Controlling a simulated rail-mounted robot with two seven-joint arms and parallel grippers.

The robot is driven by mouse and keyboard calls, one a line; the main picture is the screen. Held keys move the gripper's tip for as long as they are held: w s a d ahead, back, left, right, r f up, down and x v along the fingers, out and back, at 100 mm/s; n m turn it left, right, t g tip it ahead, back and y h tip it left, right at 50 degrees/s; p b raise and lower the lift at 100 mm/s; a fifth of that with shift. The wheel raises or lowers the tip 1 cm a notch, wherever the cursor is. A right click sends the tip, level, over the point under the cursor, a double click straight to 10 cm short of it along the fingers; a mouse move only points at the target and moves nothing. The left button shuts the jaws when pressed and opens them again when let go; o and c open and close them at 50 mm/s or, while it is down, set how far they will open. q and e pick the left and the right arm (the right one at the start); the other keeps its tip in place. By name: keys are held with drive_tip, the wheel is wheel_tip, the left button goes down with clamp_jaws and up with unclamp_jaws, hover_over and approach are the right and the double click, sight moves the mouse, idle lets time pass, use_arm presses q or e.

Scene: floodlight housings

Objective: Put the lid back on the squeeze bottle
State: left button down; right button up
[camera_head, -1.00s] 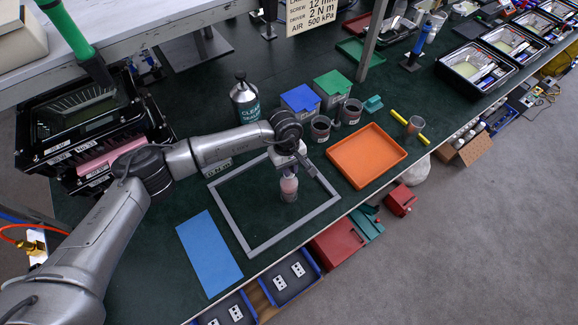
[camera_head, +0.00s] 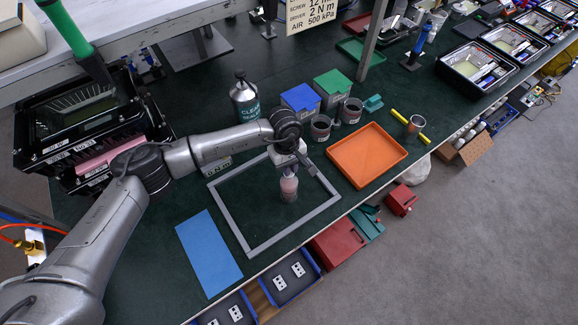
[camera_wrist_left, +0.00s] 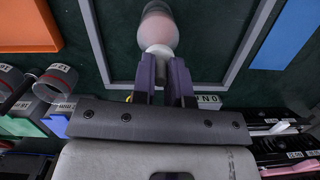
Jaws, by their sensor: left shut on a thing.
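The squeeze bottle (camera_head: 289,189), pinkish and translucent, stands upright inside a grey square frame on the dark green bench. In the left wrist view the bottle (camera_wrist_left: 158,28) shows beyond my fingertips. My left gripper (camera_head: 289,167) is directly above the bottle, pointing down. In the left wrist view its purple fingers (camera_wrist_left: 163,64) are shut on the white lid (camera_wrist_left: 159,50), which is at the bottle's top end. The fingers partly hide the lid, and I cannot tell whether it is fully seated. My right gripper is not in view.
The grey frame (camera_head: 229,222) surrounds the bottle. An orange tray (camera_head: 366,156) lies to the right, with dark cups (camera_head: 320,128) and blue- and green-lidded boxes (camera_head: 300,98) behind. A blue mat (camera_head: 209,252) lies near the front edge.

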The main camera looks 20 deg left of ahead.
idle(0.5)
use_arm(q)
drive_tip(key=shift+b, duration=0.3)
idle(0.5)
drive_tip(key=shift+f+b, duration=0.1)
drive_tip(key=shift+b, duration=0.25)
idle(0.5)
drive_tip(key=shift+b, duration=0.35)
idle(0.4)
idle(0.3)
drive_tip(key=c, duration=0.6)
unclamp_jaws()
